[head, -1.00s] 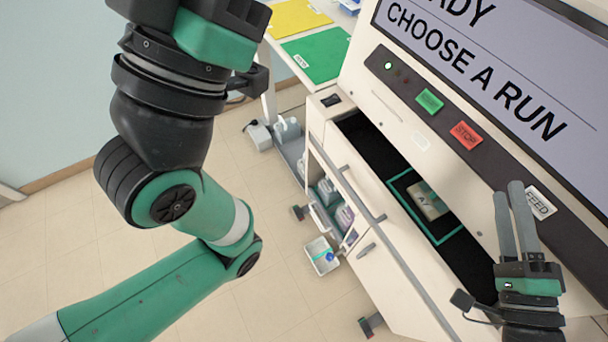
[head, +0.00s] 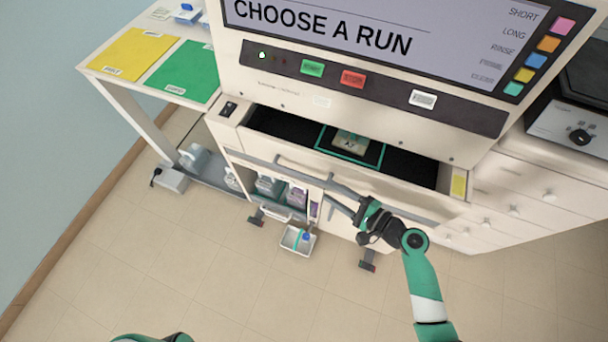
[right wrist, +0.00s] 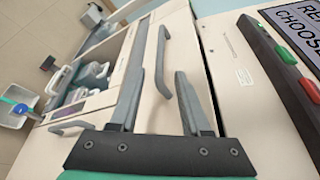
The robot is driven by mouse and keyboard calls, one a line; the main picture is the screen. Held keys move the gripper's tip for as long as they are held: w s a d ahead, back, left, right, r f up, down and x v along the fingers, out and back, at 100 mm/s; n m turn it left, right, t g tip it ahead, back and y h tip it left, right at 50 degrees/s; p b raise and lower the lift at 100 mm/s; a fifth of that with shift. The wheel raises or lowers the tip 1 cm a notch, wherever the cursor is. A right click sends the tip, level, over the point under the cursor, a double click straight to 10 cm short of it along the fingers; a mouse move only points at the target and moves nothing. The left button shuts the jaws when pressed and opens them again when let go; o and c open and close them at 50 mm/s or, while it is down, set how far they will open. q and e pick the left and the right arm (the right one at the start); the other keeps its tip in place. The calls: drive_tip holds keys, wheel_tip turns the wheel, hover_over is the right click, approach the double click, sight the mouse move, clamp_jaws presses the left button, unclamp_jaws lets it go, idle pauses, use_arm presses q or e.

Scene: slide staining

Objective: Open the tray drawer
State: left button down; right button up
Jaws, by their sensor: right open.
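The tray drawer front (head: 392,187) is a cream panel under the dark opening of the machine. A grey bar handle (head: 312,174) runs along it; the handle also shows in the right wrist view (right wrist: 160,62). Behind the front, a green-outlined tray area (head: 320,143) holds a pale labelled item (head: 350,143). My right gripper (head: 331,197) is open, its fingers pointing at the handle. In the right wrist view its fingertips (right wrist: 158,76) lie on either side of the handle; whether they reach around it I cannot tell. My left gripper is out of view.
Below are a grey rail, a shelf of bottles (head: 268,187) and a small open bin (head: 298,240) near the floor. A side table with yellow (head: 133,54) and green (head: 184,70) mats stands left. White drawers (head: 535,195) stand right. Floor in front is clear.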

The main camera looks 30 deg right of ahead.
sight(307, 175)
drive_tip(key=b+x, duration=0.3)
drive_tip(key=x, duration=0.7)
drive_tip(key=shift+b, duration=0.3)
drive_tip(key=shift+w+a, duration=0.15)
drive_tip(key=shift+c, duration=0.2)
clamp_jaws()
idle(0.5)
